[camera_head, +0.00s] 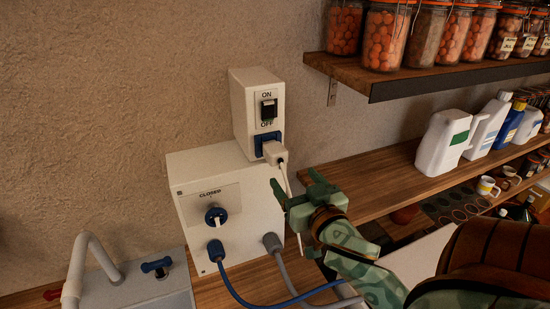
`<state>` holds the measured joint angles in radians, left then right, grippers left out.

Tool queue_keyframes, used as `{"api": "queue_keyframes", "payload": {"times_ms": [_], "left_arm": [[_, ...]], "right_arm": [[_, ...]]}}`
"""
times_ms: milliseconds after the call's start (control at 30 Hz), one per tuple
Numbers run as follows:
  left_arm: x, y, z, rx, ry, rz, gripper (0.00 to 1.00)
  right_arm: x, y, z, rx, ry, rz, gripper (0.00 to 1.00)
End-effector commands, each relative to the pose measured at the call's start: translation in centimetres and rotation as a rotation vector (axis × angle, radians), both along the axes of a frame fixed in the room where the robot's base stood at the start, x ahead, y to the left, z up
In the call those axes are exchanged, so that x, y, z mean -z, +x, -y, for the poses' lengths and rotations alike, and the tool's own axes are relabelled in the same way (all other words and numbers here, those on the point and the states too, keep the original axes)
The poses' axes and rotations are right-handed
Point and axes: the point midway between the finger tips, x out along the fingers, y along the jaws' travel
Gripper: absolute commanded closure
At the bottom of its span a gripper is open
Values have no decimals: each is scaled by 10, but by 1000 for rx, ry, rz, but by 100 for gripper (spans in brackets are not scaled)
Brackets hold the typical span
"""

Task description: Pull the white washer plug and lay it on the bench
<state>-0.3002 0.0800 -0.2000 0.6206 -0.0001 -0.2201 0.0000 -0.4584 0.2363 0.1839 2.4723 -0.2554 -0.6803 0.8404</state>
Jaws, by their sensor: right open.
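The white plug (273,153) sits in the blue socket (262,138) on the front of the upper white box (252,108), under an ON/OFF switch. Its pale cord hangs down behind my right gripper. My right gripper (295,184) is open and empty, below and to the right of the plug, apart from it. The wooden bench (240,292) shows at the bottom, below the boxes. My left gripper is not in view.
The lower white box (220,200) carries a dial marked CLOSED (215,216), a blue hose (240,294) and a grey hose (276,250). A grey tank with a pipe (135,290) stands lower left. Shelves with jars (385,38) and white jugs (443,142) line the right.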

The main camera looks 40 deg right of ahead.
Motion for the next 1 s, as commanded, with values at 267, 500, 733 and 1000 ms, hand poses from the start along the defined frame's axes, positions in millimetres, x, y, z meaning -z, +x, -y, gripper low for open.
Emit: {"api": "queue_keyframes", "payload": {"times_ms": [267,500,733,1000], "left_arm": [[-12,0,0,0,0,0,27],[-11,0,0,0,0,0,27],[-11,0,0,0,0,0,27],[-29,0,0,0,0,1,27]], "right_arm": [[-1,-27,-8,1,0,-1,27],[0,-28,-9,0,0,0,27],[0,-28,-9,0,0,0,27],[-18,-28,-9,0,0,1,27]]}}
